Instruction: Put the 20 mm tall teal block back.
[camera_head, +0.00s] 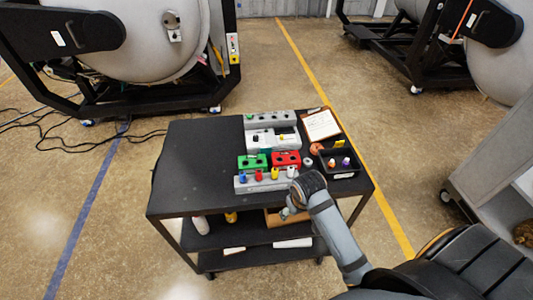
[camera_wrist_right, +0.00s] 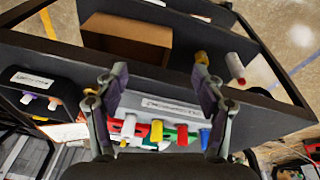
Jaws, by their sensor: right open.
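I cannot single out a teal block with certainty. A small green or teal piece (camera_head: 250,117) sits on the stepped grey rack (camera_head: 284,118) at the back of the cart. The front grey rack (camera_head: 247,187) holds blue, red, yellow and white cylinders; in the right wrist view, coloured cylinders including a blue one (camera_wrist_right: 205,138) show beyond my fingers. Behind it stand a green holder (camera_head: 246,160) and a red holder (camera_head: 287,157) with dark holes. My right gripper (camera_wrist_right: 160,72) is open, with nothing seen between its fingers, near the cart's front edge. My left gripper is out of view.
A black tray (camera_head: 357,174) with small purple and white pieces stands on the cart's right, near a clipboard (camera_head: 321,124). The cart top's left side (camera_head: 195,160) is clear. Lower shelves hold a brown box (camera_wrist_right: 130,38) and cylinders.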

